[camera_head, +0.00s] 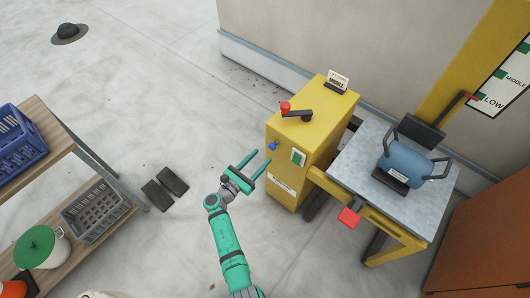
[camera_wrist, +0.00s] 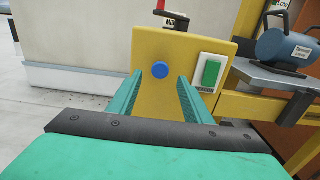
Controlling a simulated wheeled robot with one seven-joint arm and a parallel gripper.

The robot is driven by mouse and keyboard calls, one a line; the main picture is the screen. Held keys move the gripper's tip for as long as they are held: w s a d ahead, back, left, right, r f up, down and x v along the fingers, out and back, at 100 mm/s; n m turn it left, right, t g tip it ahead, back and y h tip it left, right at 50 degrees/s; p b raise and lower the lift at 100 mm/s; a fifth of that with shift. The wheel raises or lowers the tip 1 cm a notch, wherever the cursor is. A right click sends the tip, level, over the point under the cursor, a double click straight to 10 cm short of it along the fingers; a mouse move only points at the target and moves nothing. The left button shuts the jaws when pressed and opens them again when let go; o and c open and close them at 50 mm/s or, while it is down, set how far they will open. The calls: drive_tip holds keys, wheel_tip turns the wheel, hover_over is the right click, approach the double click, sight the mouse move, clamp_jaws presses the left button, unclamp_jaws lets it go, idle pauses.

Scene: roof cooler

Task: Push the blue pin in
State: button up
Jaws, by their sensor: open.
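The blue pin (camera_head: 273,146) sticks out of the side of a yellow cabinet (camera_head: 284,182), near its top edge. In the wrist view the blue pin (camera_wrist: 160,70) shows as a round knob face-on, in the gap between my fingertips and slightly above them. My gripper (camera_head: 257,161) is in front of that cabinet face, its two green fingers spread apart and empty. The fingers (camera_wrist: 163,85) point at the face in the wrist view. I cannot tell how far the tips are from the pin.
A green rocker switch (camera_head: 298,157) sits right of the pin. A red-knobbed lever (camera_head: 286,107) and a label card (camera_head: 338,81) are on the cabinet top. A grey table (camera_head: 350,151) with a blue canister (camera_head: 405,168) adjoins it.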

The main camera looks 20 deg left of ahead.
drive_tip(key=shift+v, duration=2)
drive_tip(key=shift+d, duration=0.1)
